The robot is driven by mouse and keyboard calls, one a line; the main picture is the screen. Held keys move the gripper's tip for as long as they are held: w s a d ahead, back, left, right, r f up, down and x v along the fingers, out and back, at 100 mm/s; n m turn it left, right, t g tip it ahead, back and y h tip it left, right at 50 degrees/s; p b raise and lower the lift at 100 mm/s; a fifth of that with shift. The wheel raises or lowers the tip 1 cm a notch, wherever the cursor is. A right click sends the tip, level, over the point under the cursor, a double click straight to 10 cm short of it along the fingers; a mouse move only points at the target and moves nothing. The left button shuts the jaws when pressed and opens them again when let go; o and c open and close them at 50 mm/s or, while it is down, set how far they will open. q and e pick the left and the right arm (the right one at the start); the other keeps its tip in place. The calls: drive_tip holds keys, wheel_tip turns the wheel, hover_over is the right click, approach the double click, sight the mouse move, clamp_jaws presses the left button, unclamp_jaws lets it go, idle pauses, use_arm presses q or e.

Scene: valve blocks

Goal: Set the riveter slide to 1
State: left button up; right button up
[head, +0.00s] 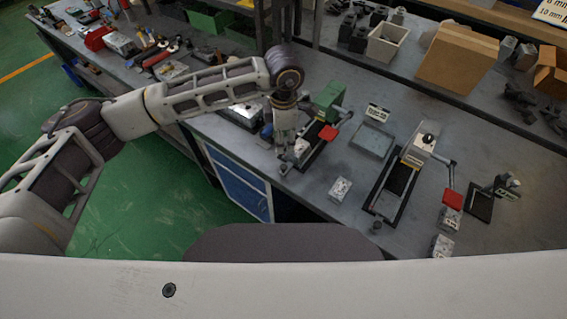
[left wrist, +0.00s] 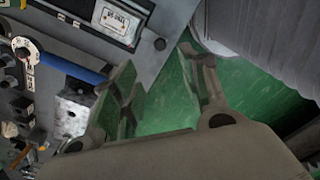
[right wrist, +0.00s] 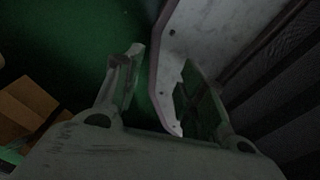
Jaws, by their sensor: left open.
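Two bench devices are in the head view, and I cannot tell by a readable name which is the riveter. One has a green body (head: 327,95) and a red handle end (head: 328,133). The other has a pale body (head: 420,147), a dark slotted bed (head: 397,182) and a red-ended lever (head: 453,199). Slide marks are too small to read. My left gripper (head: 284,166) is open at the bench's front edge, left of the green device. In the left wrist view its fingers (left wrist: 165,95) are apart and empty. My right gripper (right wrist: 160,80) is open, seen only in the right wrist view.
A labelled tray (head: 371,142) lies between the devices. Small light blocks (head: 340,188) and a small black-topped fixture (head: 484,204) sit on the bench (head: 300,205). Cardboard boxes (head: 457,58) stand on the rear shelf. A blue drawer cabinet (head: 240,185) is under the bench's front edge.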

use_arm(q)
drive_tip(key=f, duration=0.2)
drive_tip(key=b, duration=0.2)
hover_over(283, 166)
wheel_tip(283, 166, down, 4)
drive_tip(key=shift+d, duration=0.1)
wheel_tip(283, 166, down, 6)
drive_tip(key=shift+r+b, duration=0.1)
drive_tip(key=shift+b, duration=1.05)
drive_tip(key=shift+f, duration=0.7)
drive_tip(key=shift+f+b, duration=0.15)
drive_tip(key=shift+b, duration=0.15)
drive_tip(key=shift+f, duration=0.15)
drive_tip(key=shift+c, duration=1.4)
clamp_jaws()
use_arm(e)
drive_tip(key=w+d+f, duration=0.1)
drive_tip(key=d+f, duration=0.3)
drive_tip(key=f, duration=0.1)
drive_tip(key=shift+w, duration=0.1)
